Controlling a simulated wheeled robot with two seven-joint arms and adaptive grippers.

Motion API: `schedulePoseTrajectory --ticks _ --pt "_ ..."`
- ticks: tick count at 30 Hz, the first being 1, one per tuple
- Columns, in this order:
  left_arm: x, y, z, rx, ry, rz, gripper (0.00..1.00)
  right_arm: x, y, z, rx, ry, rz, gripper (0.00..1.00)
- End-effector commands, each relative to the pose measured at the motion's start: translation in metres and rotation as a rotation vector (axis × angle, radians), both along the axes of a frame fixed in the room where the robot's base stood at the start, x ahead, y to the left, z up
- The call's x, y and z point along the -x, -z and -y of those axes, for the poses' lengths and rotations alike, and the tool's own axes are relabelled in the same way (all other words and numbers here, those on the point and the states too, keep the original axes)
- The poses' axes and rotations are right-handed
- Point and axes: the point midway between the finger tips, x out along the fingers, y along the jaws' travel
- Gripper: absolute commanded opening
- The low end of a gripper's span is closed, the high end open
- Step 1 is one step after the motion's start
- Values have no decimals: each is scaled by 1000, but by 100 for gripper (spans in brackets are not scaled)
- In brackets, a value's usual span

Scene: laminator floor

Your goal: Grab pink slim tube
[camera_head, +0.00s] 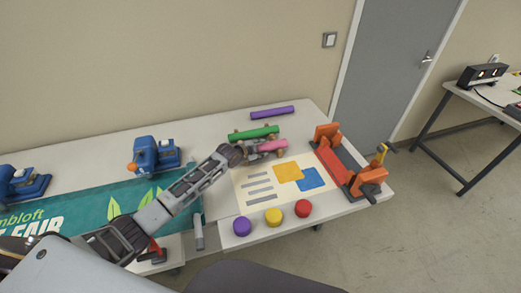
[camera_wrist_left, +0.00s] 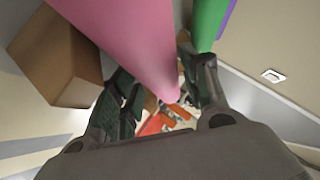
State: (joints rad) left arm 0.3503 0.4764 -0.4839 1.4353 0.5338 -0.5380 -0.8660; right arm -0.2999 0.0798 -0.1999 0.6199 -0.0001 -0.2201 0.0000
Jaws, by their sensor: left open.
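The pink slim tube (camera_head: 272,146) lies on the table, in front of a green tube (camera_head: 250,133). My left gripper (camera_head: 254,151) is at the tube's left end in the head view and hides part of it. In the left wrist view the pink tube (camera_wrist_left: 125,35) looms large and runs between the two fingers of the open left gripper (camera_wrist_left: 165,92). Whether the fingers touch it I cannot tell. The green tube (camera_wrist_left: 208,22) shows beside the right finger there. My right gripper is not in view.
A purple tube (camera_head: 272,112) lies behind. A brown block (camera_wrist_left: 60,58) is close to the left finger. An orange-red clamp device (camera_head: 340,163) stands at the right table end. Purple (camera_head: 242,226), yellow (camera_head: 273,217) and red (camera_head: 303,208) buttons line the front edge.

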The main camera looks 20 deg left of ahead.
Motion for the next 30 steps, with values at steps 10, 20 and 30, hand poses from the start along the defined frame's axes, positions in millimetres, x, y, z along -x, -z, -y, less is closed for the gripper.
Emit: schedulePoseTrajectory --ticks 10,20,30 --pt "0 0 0 0 0 0 31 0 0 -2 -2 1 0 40" --pt "0 0 0 0 0 0 14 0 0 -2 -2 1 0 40" --pt "0 -16 0 0 1 2 14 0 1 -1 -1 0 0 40"
